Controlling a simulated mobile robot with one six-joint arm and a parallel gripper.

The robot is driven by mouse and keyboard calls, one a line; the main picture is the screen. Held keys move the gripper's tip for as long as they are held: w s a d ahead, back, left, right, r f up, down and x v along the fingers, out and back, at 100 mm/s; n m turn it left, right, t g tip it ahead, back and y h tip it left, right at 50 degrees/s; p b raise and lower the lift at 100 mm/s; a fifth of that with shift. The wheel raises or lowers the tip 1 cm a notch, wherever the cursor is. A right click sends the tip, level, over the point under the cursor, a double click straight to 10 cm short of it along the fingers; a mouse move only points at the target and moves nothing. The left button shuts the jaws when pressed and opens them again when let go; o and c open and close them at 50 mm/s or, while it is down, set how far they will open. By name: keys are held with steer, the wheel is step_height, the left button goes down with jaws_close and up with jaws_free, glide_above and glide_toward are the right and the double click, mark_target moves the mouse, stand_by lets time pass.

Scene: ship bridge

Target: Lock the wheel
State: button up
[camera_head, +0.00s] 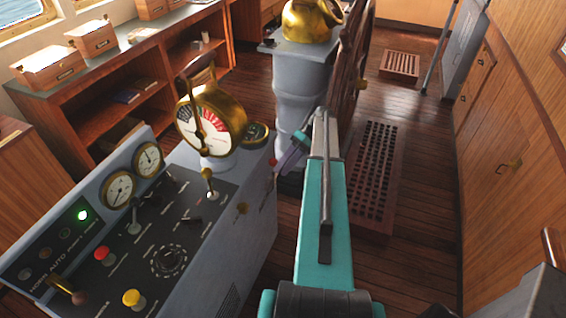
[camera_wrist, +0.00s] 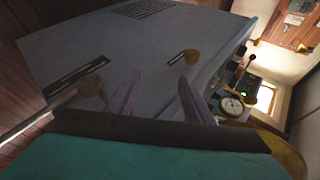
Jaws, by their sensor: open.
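The wooden ship's wheel (camera_head: 352,60) stands edge-on at a grey pedestal (camera_head: 300,85) with a brass top. My gripper (camera_head: 293,155) is beside the grey console's side, low and to the left of the wheel in the head view, partly hidden by my teal arm. In the wrist view, its two purple fingers (camera_wrist: 160,92) are apart with nothing between them. They point at the console's side panel. A brass knob (camera_wrist: 193,57) in a short slot lies just beyond the fingers; it also shows in the head view (camera_head: 241,208). A dark slotted plate (camera_wrist: 75,75) lies left of the fingers. No wheel lock is clearly identifiable.
The console (camera_head: 225,245) carries gauges, levers, buttons and a brass engine telegraph (camera_head: 211,115). Wooden shelves (camera_head: 130,85) stand at the left and wooden cabinets (camera_head: 510,150) at the right. A slatted grating (camera_head: 372,180) lies on the floor beside my arm.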

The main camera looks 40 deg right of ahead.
steer(key=shift+s+a+r, duration=0.15)
steer(key=shift+s+a, duration=0.95)
steer(key=shift+s, duration=0.3)
steer(key=shift+c, duration=0.4)
